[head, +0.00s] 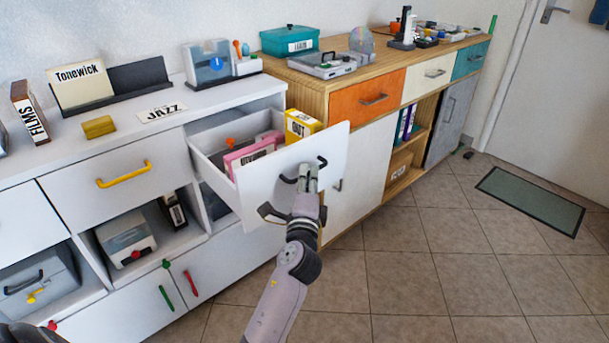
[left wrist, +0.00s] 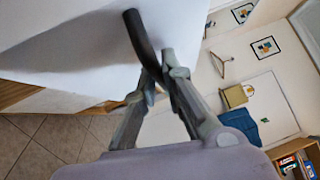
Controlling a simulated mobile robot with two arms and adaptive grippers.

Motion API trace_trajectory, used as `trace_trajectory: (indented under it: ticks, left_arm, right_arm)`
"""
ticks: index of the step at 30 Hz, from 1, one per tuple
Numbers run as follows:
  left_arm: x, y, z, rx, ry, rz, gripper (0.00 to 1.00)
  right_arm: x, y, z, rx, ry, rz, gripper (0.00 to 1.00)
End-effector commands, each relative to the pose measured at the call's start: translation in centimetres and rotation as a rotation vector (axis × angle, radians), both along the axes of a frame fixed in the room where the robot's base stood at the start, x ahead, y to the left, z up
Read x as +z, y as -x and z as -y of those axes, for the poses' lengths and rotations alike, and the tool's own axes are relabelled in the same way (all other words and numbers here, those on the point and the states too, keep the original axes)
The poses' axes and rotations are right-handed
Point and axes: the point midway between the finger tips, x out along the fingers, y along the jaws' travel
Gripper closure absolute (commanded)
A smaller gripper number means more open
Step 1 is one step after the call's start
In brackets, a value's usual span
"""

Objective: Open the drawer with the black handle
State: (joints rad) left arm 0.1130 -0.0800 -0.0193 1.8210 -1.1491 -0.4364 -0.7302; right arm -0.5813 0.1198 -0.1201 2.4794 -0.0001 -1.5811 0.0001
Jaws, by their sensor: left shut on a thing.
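The drawer (head: 262,187) with the black handle (head: 322,162) stands pulled out from the white cabinet in the head view. Its white front faces right and towards me. My left gripper (head: 308,174) is at the handle, with its fingers covering the handle's middle. In the left wrist view the black handle (left wrist: 137,38) runs between the fingertips of the left gripper (left wrist: 163,78), which is shut on it. The white drawer front (left wrist: 75,40) fills the upper left there. Inside the drawer are a yellow box marked OUT (head: 301,125) and pink folders (head: 250,153). My right gripper is not in view.
A closed drawer with a yellow handle (head: 124,175) is to the left. Open compartments and doors with green and red handles (head: 190,284) lie below. A wooden cabinet (head: 320,95) stands close beside the open drawer.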

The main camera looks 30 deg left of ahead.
Motion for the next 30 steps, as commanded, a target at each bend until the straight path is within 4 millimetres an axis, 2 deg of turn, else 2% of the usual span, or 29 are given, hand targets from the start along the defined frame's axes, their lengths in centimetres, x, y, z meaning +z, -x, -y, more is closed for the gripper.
trace_trajectory:
  ticks: [8, 9, 18, 26, 30]
  left_arm:
    - [-0.2, 0.0, 0.0, 0.002, 0.001, -0.004, 1.00]
    - [-0.2, 0.0, 0.0, 0.002, 0.001, -0.004, 0.89]
    - [-0.1, 0.0, 0.0, 0.001, 0.000, -0.002, 0.70]
    - [0.0, 0.0, 0.0, 0.000, 0.000, -0.001, 0.70]
    - [-0.3, 1.0, 0.4, 0.000, 0.000, -0.002, 0.70]
  right_arm:
    - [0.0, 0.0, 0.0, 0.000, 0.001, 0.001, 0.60]
    - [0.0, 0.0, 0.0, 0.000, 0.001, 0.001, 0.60]
    - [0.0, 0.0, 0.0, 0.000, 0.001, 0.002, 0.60]
    - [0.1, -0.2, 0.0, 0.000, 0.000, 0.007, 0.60]
    - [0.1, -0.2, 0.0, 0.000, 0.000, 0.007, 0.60]
